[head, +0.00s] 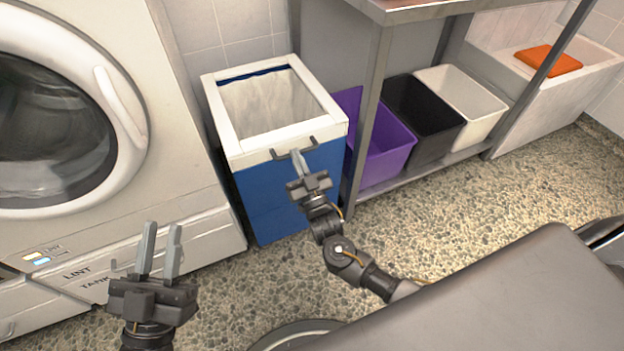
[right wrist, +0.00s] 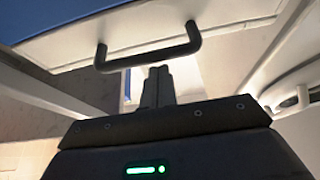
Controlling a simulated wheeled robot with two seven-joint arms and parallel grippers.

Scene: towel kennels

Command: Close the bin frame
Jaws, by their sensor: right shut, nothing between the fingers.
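The bin has a blue body (head: 283,200) and stands beside the washing machine. Its white square frame (head: 225,132) sits around the top opening and looks flat or nearly flat; I cannot tell if a small gap remains under it. A grey handle (head: 279,155) is on the frame's front edge. The handle (right wrist: 150,60) also shows in the right wrist view, on a pale strip. My right gripper (head: 299,155) is shut and empty, its fingertips at the handle; contact is unclear. My left gripper (head: 162,228) is open and empty, in front of the washing machine.
The washing machine (head: 175,130) stands close on the bin's left. A metal table leg (head: 368,110) is close on its right, with purple (head: 385,150), black (head: 425,120) and white (head: 465,100) tubs beyond. Speckled floor (head: 430,210) lies open in front.

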